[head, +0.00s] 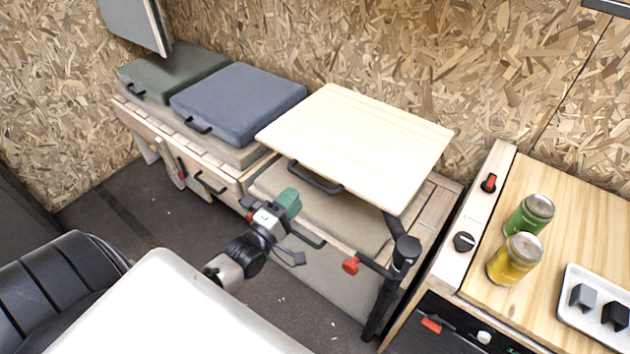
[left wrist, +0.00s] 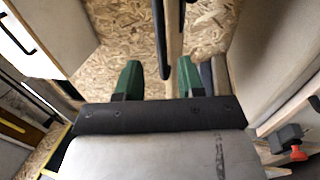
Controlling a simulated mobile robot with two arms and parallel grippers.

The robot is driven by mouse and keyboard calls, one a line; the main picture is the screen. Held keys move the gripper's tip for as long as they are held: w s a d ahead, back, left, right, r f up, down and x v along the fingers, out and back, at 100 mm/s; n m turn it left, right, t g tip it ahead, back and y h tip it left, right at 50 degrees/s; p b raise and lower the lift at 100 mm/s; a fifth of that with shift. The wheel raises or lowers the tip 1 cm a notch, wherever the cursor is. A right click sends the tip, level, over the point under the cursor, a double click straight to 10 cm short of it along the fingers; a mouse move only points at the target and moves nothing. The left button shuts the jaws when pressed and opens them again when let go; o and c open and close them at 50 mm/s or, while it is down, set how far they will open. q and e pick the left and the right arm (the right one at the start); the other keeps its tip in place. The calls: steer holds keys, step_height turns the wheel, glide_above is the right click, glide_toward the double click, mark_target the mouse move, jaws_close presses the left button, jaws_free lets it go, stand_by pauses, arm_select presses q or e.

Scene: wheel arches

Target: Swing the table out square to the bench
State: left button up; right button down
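The table (head: 360,140) is a pale wooden top over the right end of the bench (head: 435,205), carried on a black arm and post (head: 402,255) with a red knob (head: 350,266). A dark bar handle (head: 315,180) runs along its front edge. My left gripper (head: 290,203) has green fingers, spread apart, just in front of and below that handle. In the left wrist view, the handle (left wrist: 160,40) and the table's edge (left wrist: 173,45) appear between the open fingers (left wrist: 159,78); contact cannot be told. My right gripper is not in view.
Blue (head: 238,103) and dark green (head: 172,72) cushions lie on the bench to the left. At right, a counter (head: 590,215) holds a green can (head: 529,215), a yellow can (head: 514,259) and a white tray (head: 575,308). Dark floor (head: 130,215) is clear before the bench.

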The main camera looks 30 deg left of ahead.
mark_target(310, 179)
arm_select(q)
steer(key=x, duration=0.7)
steer(key=shift+w+f, duration=0.1)
jaws_close()
